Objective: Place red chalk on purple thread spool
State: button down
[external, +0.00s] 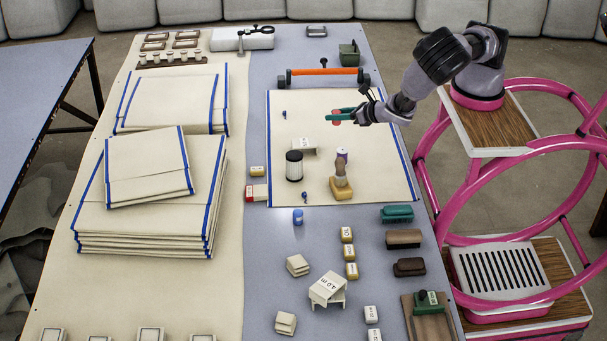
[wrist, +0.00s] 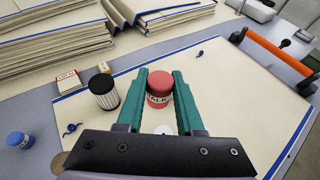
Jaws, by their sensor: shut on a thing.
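The red chalk (wrist: 159,84) is a short red cylinder with a pale label, between the green fingers of my gripper (wrist: 160,85) in the wrist view. In the external view my gripper (external: 336,114) is shut on the red chalk (external: 336,118) above the cream mat (external: 385,180); its exact height is hard to tell.
A black-capped jar (external: 293,165) and a white numbered bracket (external: 304,146) stand near the spool. The blue chalk (external: 298,217) is in front of the mat. An orange-handled bar (external: 323,72) lies behind the mat. Folded cloth stacks (external: 150,170) fill the left.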

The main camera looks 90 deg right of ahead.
jog(key=s, duration=0.2)
jog(key=m, duration=0.1)
send_over(342, 150)
jog(key=shift+g+h, duration=0.3)
jog(key=shift+h, duration=0.1)
notch_tip(342, 150, down, 6)
jog(key=shift+s+d+f, duration=0.15)
jog(key=shift+f, duration=2.05)
jog(key=shift+f, duration=0.15)
jog(key=c, duration=0.5)
grip_release()
jog(key=shift+c, duration=0.2)
